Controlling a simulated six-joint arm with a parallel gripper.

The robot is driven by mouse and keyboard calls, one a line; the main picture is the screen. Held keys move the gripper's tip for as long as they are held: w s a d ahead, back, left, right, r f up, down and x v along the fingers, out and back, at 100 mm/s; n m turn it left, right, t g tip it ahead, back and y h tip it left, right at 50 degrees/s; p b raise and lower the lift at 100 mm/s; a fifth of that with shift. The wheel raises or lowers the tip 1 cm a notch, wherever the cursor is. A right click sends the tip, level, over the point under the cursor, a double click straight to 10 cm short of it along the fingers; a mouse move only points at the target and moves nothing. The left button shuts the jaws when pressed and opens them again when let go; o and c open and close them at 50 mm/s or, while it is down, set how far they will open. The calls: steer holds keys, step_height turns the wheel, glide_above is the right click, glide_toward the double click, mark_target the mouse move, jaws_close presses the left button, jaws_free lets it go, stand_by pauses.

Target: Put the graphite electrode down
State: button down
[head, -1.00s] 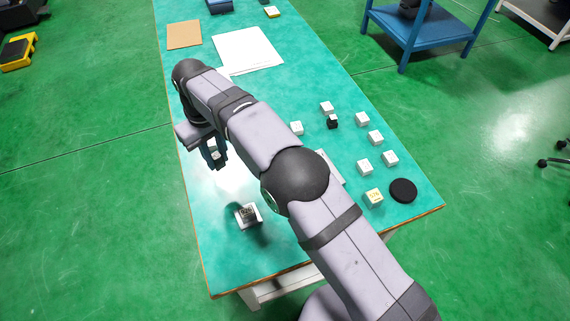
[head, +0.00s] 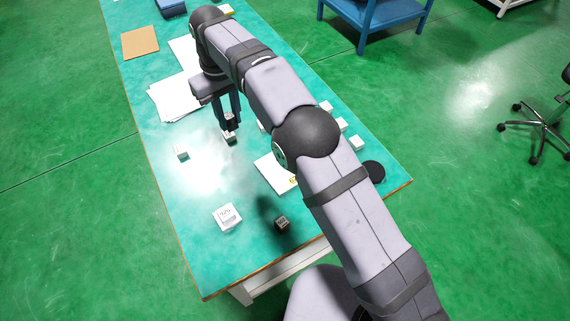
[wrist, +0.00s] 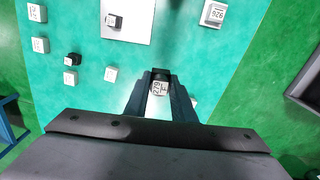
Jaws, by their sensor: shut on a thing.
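My gripper (head: 231,124) reaches down over the teal table in the head view. It is shut on a small block with a dark part and a pale marked face, which I take to be the graphite electrode (head: 229,138). In the wrist view the fingers (wrist: 160,78) close on its two sides, and its pale face (wrist: 158,89) reads roughly 279. I cannot tell whether its underside touches the table. The fingers hide part of it.
A white block marked 926 (head: 227,217) and a dark block (head: 282,222) stand near the table's front. A small white block (head: 182,153) stands left of my gripper. White cubes (head: 354,143) and a black disc (head: 373,172) are at right. Papers (head: 174,99) lie farther back.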

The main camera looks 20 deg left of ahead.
steer(key=w+d+r+m+p, duration=0.1)
steer(key=w+d+m+p, duration=0.1)
steer(key=d, duration=0.7)
steer(key=m, duration=0.2)
glide_above(282, 181)
steer(key=w+a, duration=0.1)
steer(key=w, duration=0.1)
step_height(282, 181, down, 7)
steer(key=shift+m, duration=0.9)
steer(key=shift+w+a+f+p, duration=0.3)
steer(key=shift+f+p, duration=0.25)
steer(key=shift+f, duration=1.2)
steer(key=shift+w+a+f+p, duration=0.2)
steer(key=shift+f+p, duration=0.3)
steer(key=shift+f, duration=1.25)
steer(key=shift+w+a+f+p, duration=0.2)
steer(key=shift+w+f+p, duration=0.25)
steer(key=shift+f, duration=1.3)
steer(key=shift+s+f, duration=0.1)
steer(key=c, duration=1.9)
jaws_free()
steer(key=shift+f, duration=0.1)
steer(key=o, duration=0.4)
